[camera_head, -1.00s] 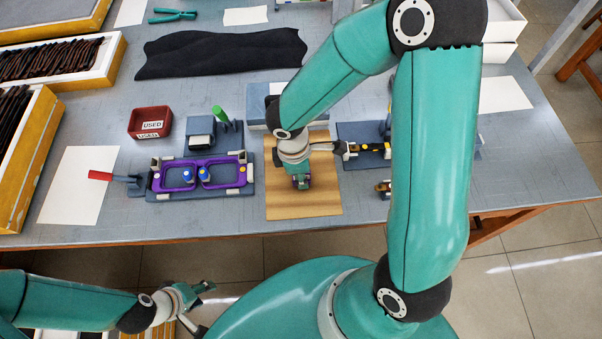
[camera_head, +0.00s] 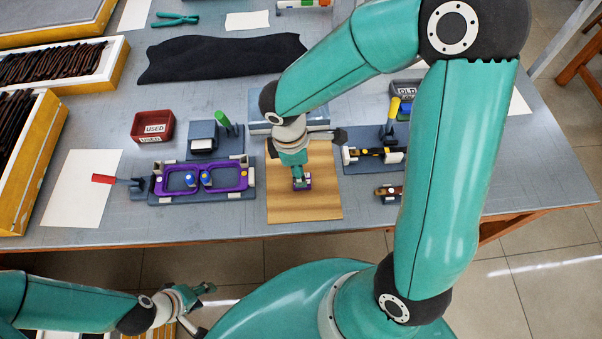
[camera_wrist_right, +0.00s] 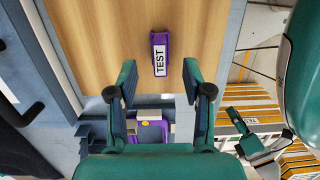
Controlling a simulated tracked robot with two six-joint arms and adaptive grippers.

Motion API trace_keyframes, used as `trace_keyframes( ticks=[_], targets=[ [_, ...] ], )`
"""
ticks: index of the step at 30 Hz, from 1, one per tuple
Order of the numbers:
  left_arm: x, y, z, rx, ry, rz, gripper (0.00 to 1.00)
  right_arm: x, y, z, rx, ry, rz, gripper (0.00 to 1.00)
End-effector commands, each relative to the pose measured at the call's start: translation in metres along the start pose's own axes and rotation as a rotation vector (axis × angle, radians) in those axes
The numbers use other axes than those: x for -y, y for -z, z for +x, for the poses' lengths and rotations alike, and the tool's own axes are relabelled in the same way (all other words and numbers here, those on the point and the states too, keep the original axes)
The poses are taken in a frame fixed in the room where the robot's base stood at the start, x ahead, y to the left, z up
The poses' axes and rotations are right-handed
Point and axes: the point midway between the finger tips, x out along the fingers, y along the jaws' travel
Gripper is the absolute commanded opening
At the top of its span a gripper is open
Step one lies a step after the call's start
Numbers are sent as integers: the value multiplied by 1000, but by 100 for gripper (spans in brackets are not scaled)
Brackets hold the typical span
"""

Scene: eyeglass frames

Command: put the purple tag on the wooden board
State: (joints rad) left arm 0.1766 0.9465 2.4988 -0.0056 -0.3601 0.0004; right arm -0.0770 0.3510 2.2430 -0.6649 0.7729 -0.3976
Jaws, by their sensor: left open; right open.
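The purple tag (camera_head: 307,181), with a white TEST label, lies on the bare wooden board (camera_head: 318,207). In the right wrist view the tag (camera_wrist_right: 160,57) shows whole against the board (camera_wrist_right: 110,40). My right gripper (camera_head: 299,184) is over the tag in the head view and partly covers it. In the right wrist view its fingers (camera_wrist_right: 159,92) are spread wide, with the tag beyond them and clear of both. My left gripper (camera_head: 203,308) is open and empty, in front of the table's edge at the lower left.
A purple eyeglass frame sits in a blue fixture (camera_head: 152,198) left of the board. A red USED bin (camera_head: 153,126) stands behind it. Other fixtures (camera_head: 375,160) stand right of the board. A black cloth (camera_head: 215,57) lies farther back.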

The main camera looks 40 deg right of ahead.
Motion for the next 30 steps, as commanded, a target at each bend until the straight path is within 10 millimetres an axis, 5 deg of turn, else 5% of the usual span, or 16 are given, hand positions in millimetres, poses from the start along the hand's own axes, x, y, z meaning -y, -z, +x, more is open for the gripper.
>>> trace_keyframes(
  ticks=[10, 30],
  targets=[
    [-2, 0, -6, 0, 0, 0, 46, 0, 0, -58, -2, -2, 0, 50],
    [-2, 0, -6, 0, 0, 0, 46, 0, 0, -64, 0, 1, 0, 50]
  ],
)
